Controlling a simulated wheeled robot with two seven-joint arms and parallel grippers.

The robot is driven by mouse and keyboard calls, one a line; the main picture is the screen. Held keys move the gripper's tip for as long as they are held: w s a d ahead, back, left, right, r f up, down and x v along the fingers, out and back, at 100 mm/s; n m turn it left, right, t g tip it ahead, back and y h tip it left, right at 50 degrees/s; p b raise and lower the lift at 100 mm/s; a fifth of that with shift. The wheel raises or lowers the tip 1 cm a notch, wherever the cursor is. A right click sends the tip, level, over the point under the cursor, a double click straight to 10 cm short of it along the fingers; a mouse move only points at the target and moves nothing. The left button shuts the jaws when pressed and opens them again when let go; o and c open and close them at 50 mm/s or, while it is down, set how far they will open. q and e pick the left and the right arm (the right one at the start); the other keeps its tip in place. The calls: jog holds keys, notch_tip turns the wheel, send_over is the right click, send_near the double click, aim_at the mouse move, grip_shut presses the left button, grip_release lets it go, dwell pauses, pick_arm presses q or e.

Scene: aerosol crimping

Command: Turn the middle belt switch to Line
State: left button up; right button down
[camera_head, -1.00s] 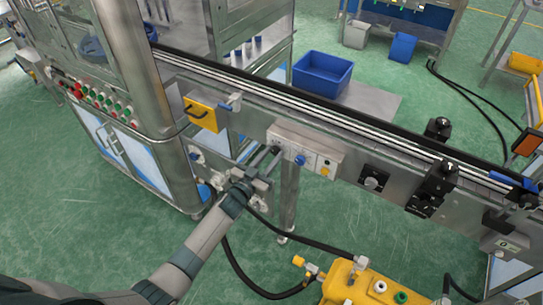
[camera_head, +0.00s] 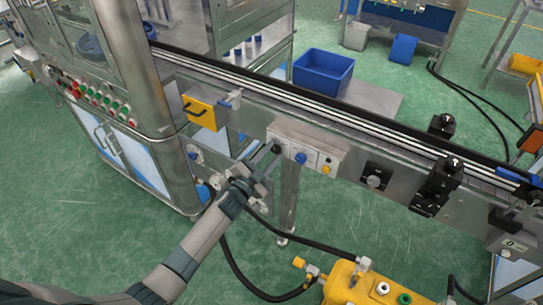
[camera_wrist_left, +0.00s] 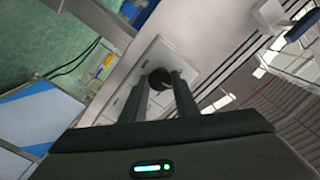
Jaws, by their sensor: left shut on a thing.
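A pale switch panel (camera_head: 312,148) is on the side of the conveyor. It carries a black knob (camera_head: 276,148) at its left end, a blue knob (camera_head: 301,158) in the middle and a yellow button (camera_head: 326,169) at lower right. My left gripper (camera_head: 271,153) reaches the panel from lower left and is shut on the black knob. In the left wrist view the black knob (camera_wrist_left: 160,79) sits between the two fingertips (camera_wrist_left: 161,82). The knob's pointer and the panel's lettering are too small to read. My right gripper is out of view.
A yellow box with a handle (camera_head: 201,112) is left of the panel. Another dark knob (camera_head: 374,181) and black sensor blocks (camera_head: 437,182) are to the right. A yellow tank (camera_head: 365,285) with a black hose stands below. A blue bin (camera_head: 322,73) is behind the conveyor.

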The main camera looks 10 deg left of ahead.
pick_arm(q)
jog(key=shift+m, duration=0.8)
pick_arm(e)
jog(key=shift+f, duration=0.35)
pick_arm(q)
jog(key=o, duration=1.1)
jog(key=shift+c, duration=0.2)
jog(key=b+v, duration=0.3)
jog(key=v, duration=1.4)
jog(key=shift+s+b, duration=0.15)
jog(key=shift+b, duration=0.25)
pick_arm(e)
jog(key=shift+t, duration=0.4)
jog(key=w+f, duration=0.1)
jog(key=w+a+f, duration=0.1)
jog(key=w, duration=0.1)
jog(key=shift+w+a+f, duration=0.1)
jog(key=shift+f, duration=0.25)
